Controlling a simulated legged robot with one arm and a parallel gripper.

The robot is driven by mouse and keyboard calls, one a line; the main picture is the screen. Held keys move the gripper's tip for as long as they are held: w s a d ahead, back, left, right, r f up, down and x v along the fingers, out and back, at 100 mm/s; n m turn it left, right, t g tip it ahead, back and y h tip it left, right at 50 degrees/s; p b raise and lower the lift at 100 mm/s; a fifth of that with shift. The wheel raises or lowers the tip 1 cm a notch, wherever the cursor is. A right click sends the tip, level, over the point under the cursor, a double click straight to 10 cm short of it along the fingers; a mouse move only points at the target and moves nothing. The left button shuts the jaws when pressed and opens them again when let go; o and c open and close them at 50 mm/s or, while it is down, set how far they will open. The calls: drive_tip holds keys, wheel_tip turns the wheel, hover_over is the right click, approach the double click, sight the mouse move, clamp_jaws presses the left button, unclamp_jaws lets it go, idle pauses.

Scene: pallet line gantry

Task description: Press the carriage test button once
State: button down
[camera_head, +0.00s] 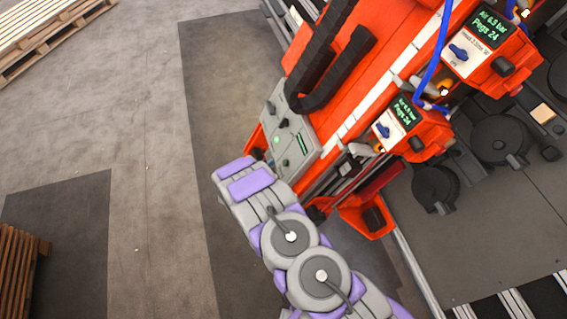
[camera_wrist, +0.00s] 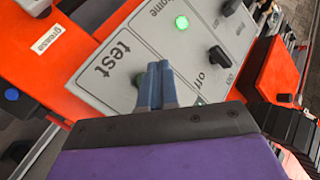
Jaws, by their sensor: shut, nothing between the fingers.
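The grey control panel (camera_wrist: 150,45) fills the middle of the wrist view, with a large "test" label (camera_wrist: 112,59). A dark round button (camera_wrist: 138,80) beside that label is partly covered by my fingers. My gripper (camera_wrist: 158,68) is shut and empty, its blue-grey fingertips over the panel beside this button. I cannot tell whether the tips touch it. In the head view the panel (camera_head: 305,151) stands on the orange machine just beyond the end of my arm, and the fingers cannot be made out clearly there.
A lit green round light (camera_wrist: 181,22) sits by the "home" label. A black selector knob (camera_wrist: 219,57) sits near the "off" marking. A blue button (camera_wrist: 12,94) is on the orange housing at left. Open floor (camera_head: 150,170) lies left of the machine; a pallet (camera_head: 45,35) is at top left.

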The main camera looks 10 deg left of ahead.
drive_tip(key=shift+w+d+f, duration=0.55)
drive_tip(key=shift+w+d, duration=0.1)
drive_tip(key=shift+d, duration=0.25)
drive_tip(key=shift+d, duration=0.1)
idle(1.4)
drive_tip(key=shift+w+d+f, duration=0.1)
drive_tip(key=shift+w+d, duration=0.05)
drive_tip(key=shift+d, duration=0.15)
drive_tip(key=shift+w+d+f, duration=0.25)
drive_tip(key=shift+d, duration=0.1)
idle(1.1)
drive_tip(key=shift+s+a+r, duration=0.4)
drive_tip(key=shift+s+a, duration=0.05)
drive_tip(key=shift+a, duration=0.2)
drive_tip(key=shift+s+a+r, duration=0.4)
drive_tip(key=shift+a, duration=0.25)
drive_tip(key=shift+s+a+r, duration=0.35)
drive_tip(key=shift+a+r, duration=0.05)
drive_tip(key=shift+a, duration=0.2)
drive_tip(key=shift+s+a+r, duration=0.4)
drive_tip(key=shift+a, duration=0.25)
